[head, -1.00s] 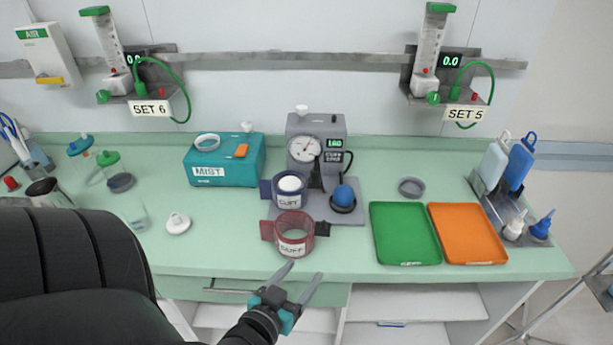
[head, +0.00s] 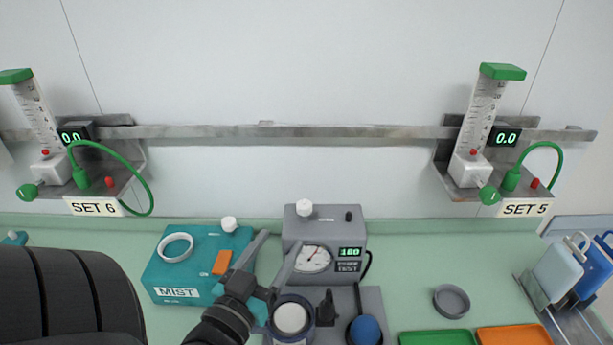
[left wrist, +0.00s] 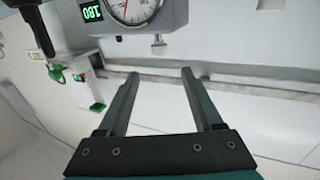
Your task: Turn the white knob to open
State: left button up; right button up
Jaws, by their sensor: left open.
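A grey cuff-test box (head: 325,236) with a round gauge and a lit display stands at the back of the counter. A white knob (head: 304,208) sits on its top left. In the left wrist view the box is upside down at the top, and the knob (left wrist: 158,46) hangs below it. A teal MIST box (head: 190,262) at its left also has a white knob (head: 229,224) on top. My left gripper (head: 281,240) is open and empty, fingers pointing up and away between the two boxes. The knob shows beyond the gap between its fingertips (left wrist: 158,72), apart from them.
A dark blue cuff (head: 291,320) and a blue bulb (head: 365,330) stand in front of the grey box. A wall rail (head: 300,131) runs behind with SET 6 and SET 5 flowmeters. A grey ring (head: 451,301), green tray (head: 435,338) and orange tray (head: 513,336) lie right.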

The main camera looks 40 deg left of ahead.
aim_at(304, 206)
pick_arm(q)
jog(key=x, duration=1.5)
jog(key=shift+w, duration=0.15)
grip_shut()
dwell(0.4)
